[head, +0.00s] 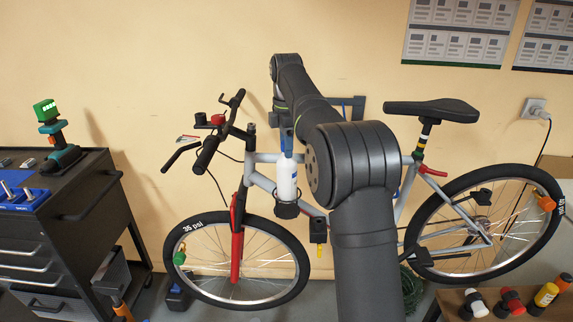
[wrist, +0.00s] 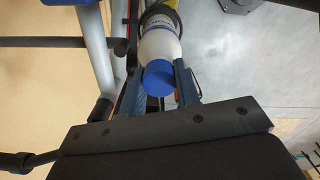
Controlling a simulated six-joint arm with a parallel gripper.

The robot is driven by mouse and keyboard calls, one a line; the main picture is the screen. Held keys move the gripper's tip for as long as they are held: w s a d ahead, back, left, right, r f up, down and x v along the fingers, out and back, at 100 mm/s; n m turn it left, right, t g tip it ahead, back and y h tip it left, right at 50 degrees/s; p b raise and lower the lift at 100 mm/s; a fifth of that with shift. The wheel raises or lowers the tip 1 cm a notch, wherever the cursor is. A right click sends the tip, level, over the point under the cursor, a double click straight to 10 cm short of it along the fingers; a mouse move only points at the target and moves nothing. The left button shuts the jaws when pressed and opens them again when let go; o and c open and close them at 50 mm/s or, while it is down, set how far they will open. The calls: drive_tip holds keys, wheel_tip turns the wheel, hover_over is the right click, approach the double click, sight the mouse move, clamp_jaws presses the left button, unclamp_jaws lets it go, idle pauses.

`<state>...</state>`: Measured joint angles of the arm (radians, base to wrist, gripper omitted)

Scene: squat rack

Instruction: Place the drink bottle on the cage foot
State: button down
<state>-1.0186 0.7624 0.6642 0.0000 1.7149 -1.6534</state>
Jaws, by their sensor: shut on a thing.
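The drink bottle (head: 287,180) is white with a blue cap and hangs roughly upright at the bike frame, cap end up. In the wrist view the bottle (wrist: 160,45) lies between the two blue fingers of my gripper (wrist: 160,82), which is shut on it near the cap. My gripper also shows in the head view (head: 287,138). The black cage foot (head: 287,211) is at the bottle's lower end on the bike's down tube. A black ring edge shows round the bottle's far part in the wrist view. Whether the bottle's base rests on the foot is hidden.
The bike (head: 262,182) stands along the wall; its handlebar (head: 205,150) is left of my gripper and its saddle (head: 432,109) right. My arm hides the frame's middle. A black tool cart (head: 75,215) stands left. A bench with several small bottles (head: 510,303) is front right.

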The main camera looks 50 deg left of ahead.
drive_tip(key=shift+f, duration=2.2)
drive_tip(key=c, duration=1.1)
unclamp_jaws()
drive_tip(key=shift+f, duration=0.15)
wheel_tip(320, 180, up, 12)
drive_tip(key=shift+r, duration=0.15)
